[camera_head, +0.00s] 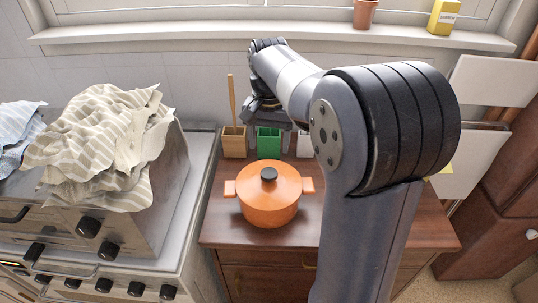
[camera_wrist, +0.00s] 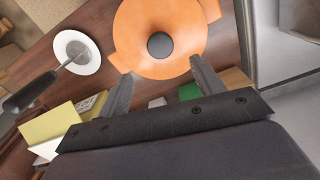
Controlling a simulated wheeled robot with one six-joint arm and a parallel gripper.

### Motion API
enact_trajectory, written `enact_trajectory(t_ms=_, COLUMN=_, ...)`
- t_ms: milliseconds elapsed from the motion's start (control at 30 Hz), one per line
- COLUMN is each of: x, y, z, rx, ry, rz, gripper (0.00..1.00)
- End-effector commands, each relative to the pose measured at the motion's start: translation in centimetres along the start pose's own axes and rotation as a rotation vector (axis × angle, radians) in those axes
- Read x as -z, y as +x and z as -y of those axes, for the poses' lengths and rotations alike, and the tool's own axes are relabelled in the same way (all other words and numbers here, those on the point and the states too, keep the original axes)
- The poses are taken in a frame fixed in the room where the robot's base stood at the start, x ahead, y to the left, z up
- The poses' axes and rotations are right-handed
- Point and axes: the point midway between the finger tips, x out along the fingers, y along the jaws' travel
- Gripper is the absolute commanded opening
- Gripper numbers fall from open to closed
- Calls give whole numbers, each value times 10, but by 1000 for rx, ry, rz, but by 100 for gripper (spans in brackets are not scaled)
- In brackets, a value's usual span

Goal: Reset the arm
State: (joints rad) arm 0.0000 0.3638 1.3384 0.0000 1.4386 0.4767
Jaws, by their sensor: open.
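My gripper (camera_wrist: 162,88) is open and empty, its two grey fingers apart in the wrist view. An orange pot (camera_head: 269,196) with a dark lid knob stands on the wooden dresser (camera_head: 225,225). In the wrist view the pot (camera_wrist: 180,28) lies just past the fingertips, and I cannot tell the height gap. In the head view my arm reaches over the dresser's right side toward the wall, and its end hangs above the containers at the back. The fingertips are hard to make out there.
A tan container (camera_head: 234,142) with a wooden utensil and a green container (camera_head: 269,143) stand behind the pot. A white plate (camera_wrist: 77,52) shows in the wrist view. A stove (camera_head: 105,235) and cloth-covered oven stand left. The windowsill (camera_head: 200,32) holds a terracotta pot (camera_head: 365,13) and yellow box (camera_head: 443,16).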

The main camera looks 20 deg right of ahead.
Motion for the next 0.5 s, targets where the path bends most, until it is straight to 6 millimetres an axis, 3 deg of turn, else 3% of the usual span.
enact_trajectory(t_ms=167, x=0, y=-12, z=0, rx=0, ry=0, rz=0, gripper=64)
enact_trajectory(t_ms=500, x=0, y=-12, z=0, rx=0, ry=0, rz=1, gripper=64)
